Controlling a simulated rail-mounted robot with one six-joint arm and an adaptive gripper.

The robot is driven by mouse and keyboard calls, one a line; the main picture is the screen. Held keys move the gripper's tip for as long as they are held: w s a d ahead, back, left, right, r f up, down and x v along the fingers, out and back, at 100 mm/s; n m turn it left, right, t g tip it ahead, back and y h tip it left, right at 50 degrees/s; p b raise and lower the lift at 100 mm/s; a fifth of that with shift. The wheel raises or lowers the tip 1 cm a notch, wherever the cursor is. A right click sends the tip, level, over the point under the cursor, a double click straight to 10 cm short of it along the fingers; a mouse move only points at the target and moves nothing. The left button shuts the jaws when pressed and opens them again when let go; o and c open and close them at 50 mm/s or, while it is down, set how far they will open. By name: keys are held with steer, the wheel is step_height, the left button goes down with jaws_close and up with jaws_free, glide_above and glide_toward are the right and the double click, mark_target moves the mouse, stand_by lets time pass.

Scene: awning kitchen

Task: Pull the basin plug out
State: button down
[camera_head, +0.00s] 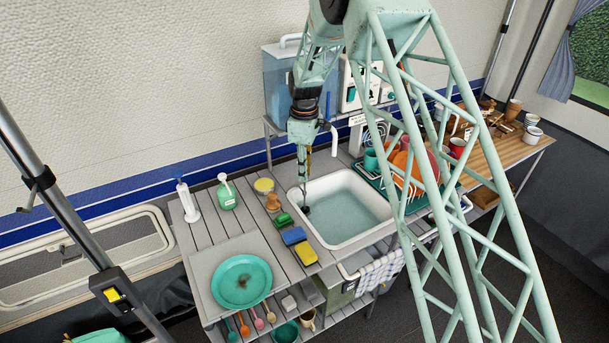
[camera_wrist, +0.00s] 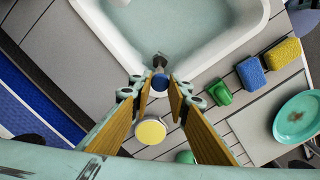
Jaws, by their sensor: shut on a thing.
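The white basin (camera_head: 343,243) is set in the slatted counter and holds pale greenish water (camera_head: 345,210). In the wrist view its rim (camera_wrist: 112,42) fills the upper part. My gripper (camera_head: 304,186) points down over the basin's left back corner. In the wrist view my gripper (camera_wrist: 158,84) has its two fingers on either side of a small blue knob (camera_wrist: 160,82), with a grey piece (camera_wrist: 159,62) beyond it over the rim. It is shut on this, which looks like the basin plug's handle. A dark piece (camera_head: 306,210) shows below the gripper at the water. The drain is not visible.
A green block (camera_head: 283,220), blue sponge (camera_head: 293,235) and yellow sponge (camera_head: 305,255) lie left of the basin. A round yellow-topped tin (camera_head: 264,186) stands close by. A dish rack (camera_head: 372,181) is on the right; a water tank (camera_head: 283,85) stands behind.

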steer(key=shift+w+r, duration=0.1)
steer(key=shift+r, duration=0.1)
steer(key=c, duration=2.5)
jaws_free()
steer(key=shift+o, duration=0.2)
step_height(320, 180, up, 12)
